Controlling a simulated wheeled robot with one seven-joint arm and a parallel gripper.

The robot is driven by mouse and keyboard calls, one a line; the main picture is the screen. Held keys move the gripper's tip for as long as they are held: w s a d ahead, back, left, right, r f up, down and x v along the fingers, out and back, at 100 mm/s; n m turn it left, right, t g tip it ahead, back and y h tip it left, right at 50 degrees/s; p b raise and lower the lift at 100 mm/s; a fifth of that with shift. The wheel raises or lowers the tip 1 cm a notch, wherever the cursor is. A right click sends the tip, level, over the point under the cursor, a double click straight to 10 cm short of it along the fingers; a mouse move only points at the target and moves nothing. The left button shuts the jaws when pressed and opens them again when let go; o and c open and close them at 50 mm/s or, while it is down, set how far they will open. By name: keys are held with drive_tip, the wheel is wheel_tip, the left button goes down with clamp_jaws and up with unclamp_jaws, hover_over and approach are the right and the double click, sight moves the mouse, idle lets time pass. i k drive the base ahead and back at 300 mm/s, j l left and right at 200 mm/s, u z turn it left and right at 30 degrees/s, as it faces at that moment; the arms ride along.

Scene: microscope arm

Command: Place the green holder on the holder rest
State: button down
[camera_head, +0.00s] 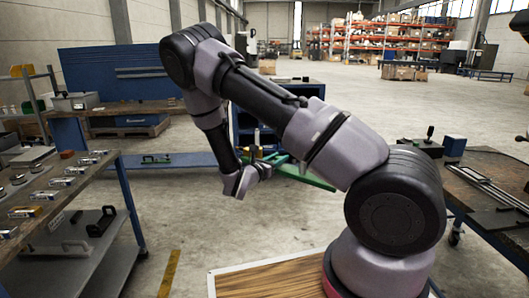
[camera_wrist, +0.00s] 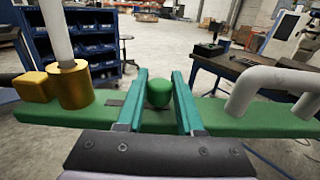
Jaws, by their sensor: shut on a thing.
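My gripper (camera_wrist: 158,94) is shut on the green knob of the green holder (camera_wrist: 225,122) in the wrist view, with a teal finger on each side of the knob. The holder is a long green bar. A brass collar with a white rod and a brass block sit on its left part, and a pale curved handle shows at its right. In the head view the holder (camera_head: 308,178) hangs in the air beside my gripper (camera_head: 246,178), partly hidden by my arm. I cannot tell which thing is the holder rest.
A workbench (camera_head: 490,170) with dark tools stands at the right. A table (camera_head: 55,185) with rows of small metal parts stands at the left. A low blue bench (camera_head: 195,160) carries a small green piece with a black handle. Open floor lies between the tables.

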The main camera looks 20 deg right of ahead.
sight(489, 219)
drive_tip(key=i+j+z, duration=0.1)
drive_tip(key=i, duration=0.55)
drive_tip(key=i+j, duration=0.1)
drive_tip(key=i, duration=0.55)
drive_tip(key=i+z, duration=0.55)
drive_tip(key=z, duration=0.2)
drive_tip(key=i+j+z, duration=0.1)
drive_tip(key=i+z, duration=0.4)
drive_tip(key=z, duration=0.35)
drive_tip(key=i+j+z, duration=0.15)
drive_tip(key=z, duration=0.35)
drive_tip(key=i+j+z, duration=0.15)
drive_tip(key=z, duration=0.35)
drive_tip(key=i+j+z, duration=0.2)
drive_tip(key=z, duration=0.15)
drive_tip(key=i+j+z, duration=0.2)
drive_tip(key=z, duration=0.15)
drive_tip(key=l, duration=0.65)
